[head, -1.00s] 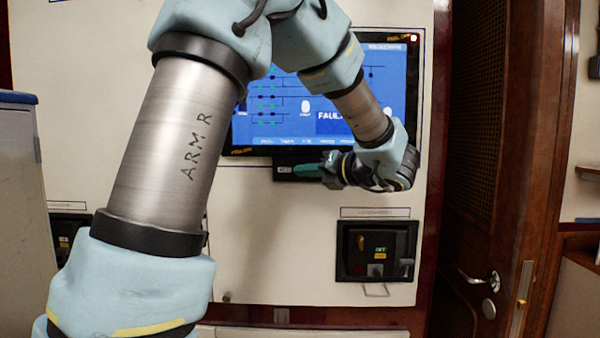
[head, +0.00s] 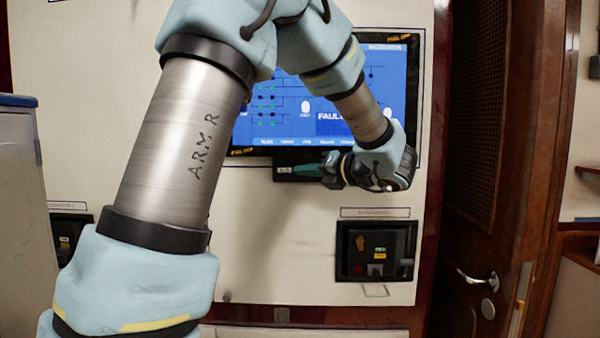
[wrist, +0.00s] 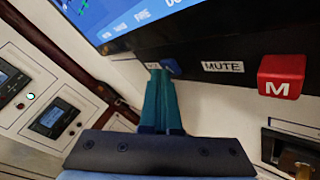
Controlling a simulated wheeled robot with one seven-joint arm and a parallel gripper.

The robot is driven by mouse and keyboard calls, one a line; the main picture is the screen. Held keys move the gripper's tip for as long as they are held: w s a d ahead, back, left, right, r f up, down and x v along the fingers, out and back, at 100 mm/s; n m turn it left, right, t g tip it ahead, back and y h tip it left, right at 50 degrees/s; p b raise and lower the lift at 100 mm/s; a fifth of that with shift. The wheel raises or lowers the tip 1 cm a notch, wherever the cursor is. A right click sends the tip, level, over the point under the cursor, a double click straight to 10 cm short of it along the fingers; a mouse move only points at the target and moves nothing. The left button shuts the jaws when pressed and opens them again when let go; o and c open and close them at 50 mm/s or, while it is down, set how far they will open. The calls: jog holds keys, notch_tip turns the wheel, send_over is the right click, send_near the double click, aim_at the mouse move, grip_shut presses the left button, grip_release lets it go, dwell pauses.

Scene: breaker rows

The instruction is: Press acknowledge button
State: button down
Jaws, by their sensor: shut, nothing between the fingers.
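My gripper (head: 308,170) is shut and empty, at the dark strip (head: 284,179) under the blue screen. In the wrist view its teal fingers (wrist: 160,76) end at a small blue button (wrist: 173,66), which they partly cover. A white label (wrist: 152,65) beside it is mostly hidden, so I cannot read it. I cannot tell whether the fingertips touch the button. To its right are a "MUTE" label (wrist: 222,67) and a red button marked M (wrist: 281,75).
The blue screen (head: 270,125) shows a diagram and the word FAULT, partly behind my arm. A dark breaker panel (head: 376,250) sits lower right. A wooden door (head: 500,200) stands at the right.

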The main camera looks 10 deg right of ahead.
jog(key=shift+s, duration=0.1)
jog(key=shift+s+a, duration=0.15)
jog(key=shift+s, duration=0.2)
jog(key=s+a, duration=0.1)
jog(key=s, duration=0.5)
jog(key=shift+p, duration=0.4)
dwell(0.4)
